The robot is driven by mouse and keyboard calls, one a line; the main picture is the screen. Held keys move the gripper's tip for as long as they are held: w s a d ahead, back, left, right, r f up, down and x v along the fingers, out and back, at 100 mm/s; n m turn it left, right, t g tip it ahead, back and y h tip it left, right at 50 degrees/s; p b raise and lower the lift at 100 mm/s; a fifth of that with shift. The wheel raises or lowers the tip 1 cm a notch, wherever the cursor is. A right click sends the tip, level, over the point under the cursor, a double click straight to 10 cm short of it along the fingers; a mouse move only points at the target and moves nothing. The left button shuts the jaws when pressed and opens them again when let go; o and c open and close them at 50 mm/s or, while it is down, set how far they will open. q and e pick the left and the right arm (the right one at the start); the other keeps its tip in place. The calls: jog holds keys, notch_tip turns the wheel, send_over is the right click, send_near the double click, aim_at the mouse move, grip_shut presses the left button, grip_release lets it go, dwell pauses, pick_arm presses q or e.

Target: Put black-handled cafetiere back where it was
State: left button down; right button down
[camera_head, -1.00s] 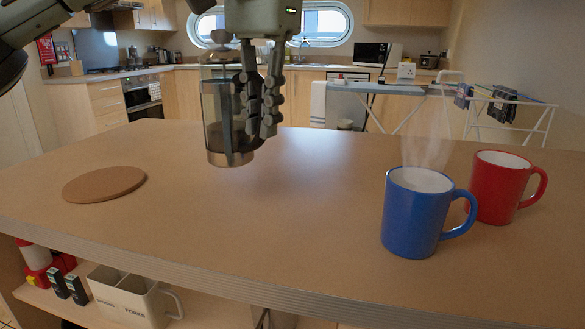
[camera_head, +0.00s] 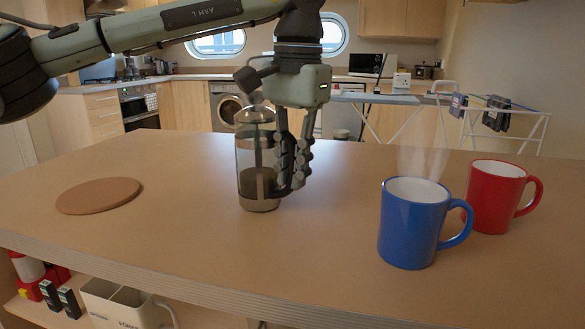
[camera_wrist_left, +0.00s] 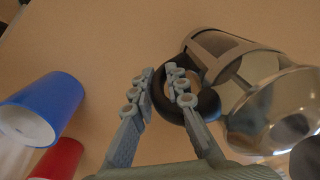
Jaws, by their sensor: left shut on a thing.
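The black-handled cafetiere (camera_head: 257,165) is a clear glass jug with a metal base and frame, upright over the middle of the table. Its base is at or very near the tabletop; I cannot tell whether it touches. My left gripper (camera_head: 294,180) is at its right side, shut on the black handle. In the left wrist view the gripper (camera_wrist_left: 162,78) has its fingers at the dark curved handle (camera_wrist_left: 207,104), with the glass body (camera_wrist_left: 250,75) to the right. A round cork mat (camera_head: 98,195) lies bare at the table's left. My right gripper is not in view.
A steaming blue mug (camera_head: 410,232) and a red mug (camera_head: 490,196) stand to the right on the wooden table (camera_head: 210,260). The table between the mat and the cafetiere is clear. A white caddy (camera_head: 120,305) sits on a shelf below the front edge.

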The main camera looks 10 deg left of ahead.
pick_arm(q)
jog(key=c, duration=1.9)
grip_release()
jog(key=shift+f, duration=0.15)
jog(key=shift+c, duration=0.2)
jog(key=o, duration=0.4)
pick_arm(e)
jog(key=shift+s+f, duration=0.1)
pick_arm(q)
jog(key=shift+o, duration=0.2)
